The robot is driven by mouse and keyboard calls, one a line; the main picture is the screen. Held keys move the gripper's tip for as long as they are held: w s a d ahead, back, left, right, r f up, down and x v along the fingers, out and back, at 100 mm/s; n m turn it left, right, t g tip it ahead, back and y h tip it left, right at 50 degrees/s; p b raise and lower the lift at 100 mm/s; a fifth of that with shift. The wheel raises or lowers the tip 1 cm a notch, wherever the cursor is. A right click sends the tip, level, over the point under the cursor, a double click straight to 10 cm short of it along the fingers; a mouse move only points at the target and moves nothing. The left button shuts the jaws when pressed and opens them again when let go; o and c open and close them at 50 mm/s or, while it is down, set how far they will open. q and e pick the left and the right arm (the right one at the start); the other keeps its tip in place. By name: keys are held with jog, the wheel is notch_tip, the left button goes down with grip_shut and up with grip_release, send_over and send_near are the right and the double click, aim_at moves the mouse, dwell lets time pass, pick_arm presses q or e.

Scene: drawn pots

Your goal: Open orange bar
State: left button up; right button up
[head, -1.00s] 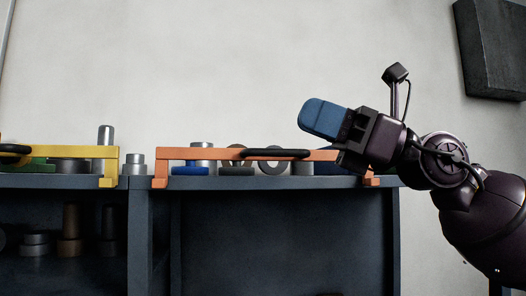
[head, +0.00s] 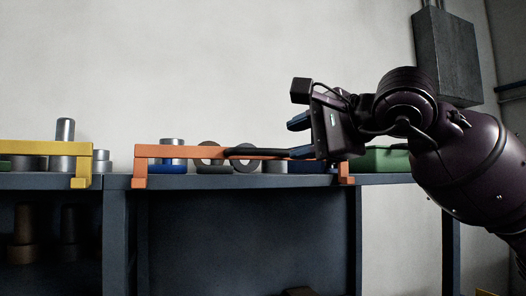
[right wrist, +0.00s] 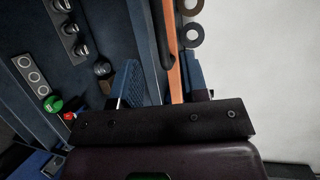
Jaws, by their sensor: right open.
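The orange bar (head: 185,151) stands along the front of the dark shelf top, its two ends bent down over the edge. A black handle (head: 255,152) sits along its middle. My right gripper (head: 298,137) is open at the bar's right part, blue fingers pointing left, one above the other. In the right wrist view, the orange bar (right wrist: 174,65) and the black handle (right wrist: 164,35) run up the picture between the directions of the two blue fingers (right wrist: 165,72). Whether a finger touches the bar cannot be told. My left gripper is not in view.
A yellow bar (head: 45,148) stands to the left on the same shelf top (head: 240,181). Grey discs and cylinders and a blue disc (head: 168,168) lie behind the orange bar. A green box (head: 385,158) is at the right.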

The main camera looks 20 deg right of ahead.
aim_at(267, 151)
jog(key=p+x, duration=0.1)
jog(key=x, duration=0.8)
jog(key=shift+w+a+f, duration=0.1)
jog(key=shift+w+a, duration=0.05)
jog(key=shift+c, duration=0.2)
grip_shut()
